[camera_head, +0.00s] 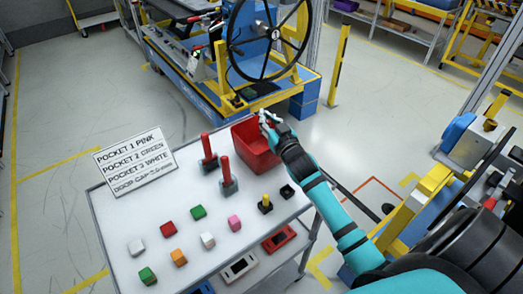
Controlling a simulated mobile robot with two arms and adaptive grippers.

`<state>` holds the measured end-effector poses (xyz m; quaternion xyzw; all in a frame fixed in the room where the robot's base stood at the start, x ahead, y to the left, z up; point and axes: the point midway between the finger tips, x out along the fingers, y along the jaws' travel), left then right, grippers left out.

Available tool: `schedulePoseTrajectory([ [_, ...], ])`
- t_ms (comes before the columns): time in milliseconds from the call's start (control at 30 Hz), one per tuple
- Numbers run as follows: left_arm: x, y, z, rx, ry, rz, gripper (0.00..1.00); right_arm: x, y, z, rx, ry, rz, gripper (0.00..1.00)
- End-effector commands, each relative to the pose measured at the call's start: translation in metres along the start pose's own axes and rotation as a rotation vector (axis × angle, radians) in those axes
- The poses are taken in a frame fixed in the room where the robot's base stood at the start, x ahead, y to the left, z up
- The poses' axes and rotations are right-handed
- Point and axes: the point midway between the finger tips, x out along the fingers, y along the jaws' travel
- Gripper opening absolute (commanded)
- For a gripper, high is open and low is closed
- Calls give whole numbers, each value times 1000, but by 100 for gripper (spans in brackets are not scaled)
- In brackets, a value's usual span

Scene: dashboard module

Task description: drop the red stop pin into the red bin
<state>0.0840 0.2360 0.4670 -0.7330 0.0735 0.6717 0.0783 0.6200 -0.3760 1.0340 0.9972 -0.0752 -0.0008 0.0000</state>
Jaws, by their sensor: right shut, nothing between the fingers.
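Two upright red pins stand on the white table, each in a dark base: one red pin (206,146) farther back and another red pin (226,171) nearer. I cannot tell which is the stop pin. The red bin (247,137) is at the table's back right edge. My right gripper (265,117) is shut and empty at the bin's upper right rim, over or just behind it. No pin shows in the bin, but its floor is partly hidden. My left gripper is out of view.
Several coloured blocks (168,229) lie on the white table (193,178). A yellow-topped peg (266,203) and a small black cup (287,191) sit at its right. A printed sign (135,161) stands at its back left. A steering-wheel rig (270,40) is behind.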

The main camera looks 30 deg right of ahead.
Motion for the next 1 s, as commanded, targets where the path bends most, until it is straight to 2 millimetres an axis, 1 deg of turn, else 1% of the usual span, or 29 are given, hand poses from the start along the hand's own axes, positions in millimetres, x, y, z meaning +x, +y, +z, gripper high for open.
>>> schedulePoseTrajectory([
  [33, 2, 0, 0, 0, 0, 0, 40, 0, 0, 2, 0, 1, 0, 0],
  [233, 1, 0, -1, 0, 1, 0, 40, 0, 0, 0, 0, 1, 0, 0],
  [267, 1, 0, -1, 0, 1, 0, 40, 0, 0, 0, 0, 1, 0, 2],
  [500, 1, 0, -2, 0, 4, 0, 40, 0, 0, 0, 0, 1, 0, 33],
  [800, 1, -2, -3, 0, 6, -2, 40, -2, 0, 1, 0, 0, 0, 33],
  [867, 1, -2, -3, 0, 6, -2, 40, -7, 0, 1, 0, -1, 0, 33],
  [967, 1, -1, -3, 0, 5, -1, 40, -22, 0, 2, 1, -2, 0, 33],
  [1000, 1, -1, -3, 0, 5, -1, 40, -30, 0, 2, 1, -2, 0, 33],
])
